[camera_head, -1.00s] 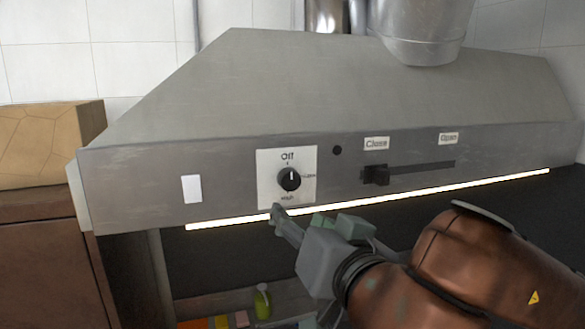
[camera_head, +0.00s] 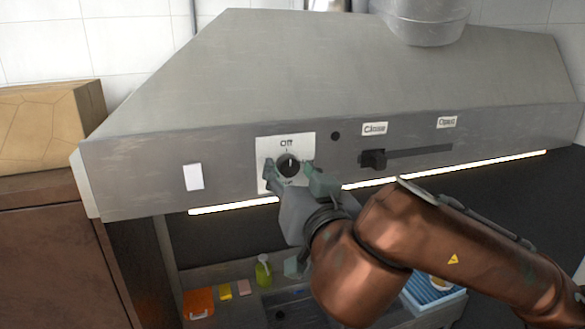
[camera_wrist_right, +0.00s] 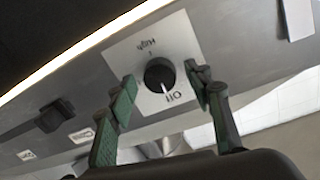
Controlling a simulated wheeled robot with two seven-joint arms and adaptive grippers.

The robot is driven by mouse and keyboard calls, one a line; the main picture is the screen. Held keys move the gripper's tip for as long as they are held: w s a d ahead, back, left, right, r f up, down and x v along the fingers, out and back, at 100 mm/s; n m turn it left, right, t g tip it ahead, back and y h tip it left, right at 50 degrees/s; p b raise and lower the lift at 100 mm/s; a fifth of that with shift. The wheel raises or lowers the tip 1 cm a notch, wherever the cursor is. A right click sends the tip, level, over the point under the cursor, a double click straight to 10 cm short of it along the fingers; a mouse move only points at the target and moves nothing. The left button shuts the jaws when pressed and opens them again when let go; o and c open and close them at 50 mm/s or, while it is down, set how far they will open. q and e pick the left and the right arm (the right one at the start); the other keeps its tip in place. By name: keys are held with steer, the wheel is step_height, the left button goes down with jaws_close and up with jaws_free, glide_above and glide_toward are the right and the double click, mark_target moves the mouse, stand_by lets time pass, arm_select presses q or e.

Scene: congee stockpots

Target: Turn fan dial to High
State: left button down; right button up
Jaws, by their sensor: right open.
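The fan dial (camera_head: 288,165) is a round black knob on a white plate (camera_head: 300,143) on the hood front. "Off" is printed above it, and its white mark points up towards "Off". In the right wrist view the dial (camera_wrist_right: 159,75) shows upside down, its mark at "Off", with "High" on the opposite side. My right gripper (camera_head: 287,173) is open, with one finger on each side of the dial. In the wrist view there is a visible gap between the knob and the fingers. The gripper hides the plate's lower part in the head view. My left gripper is out of view.
A black slider (camera_head: 374,159) in a slot sits right of the dial, under two small labels. A lit strip (camera_head: 420,175) runs along the hood's lower edge. A cardboard box (camera_head: 50,125) stands on a brown cabinet at left. Small items lie on a shelf below.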

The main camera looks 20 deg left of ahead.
steer(key=shift+c, duration=0.5)
steer(key=c, duration=1)
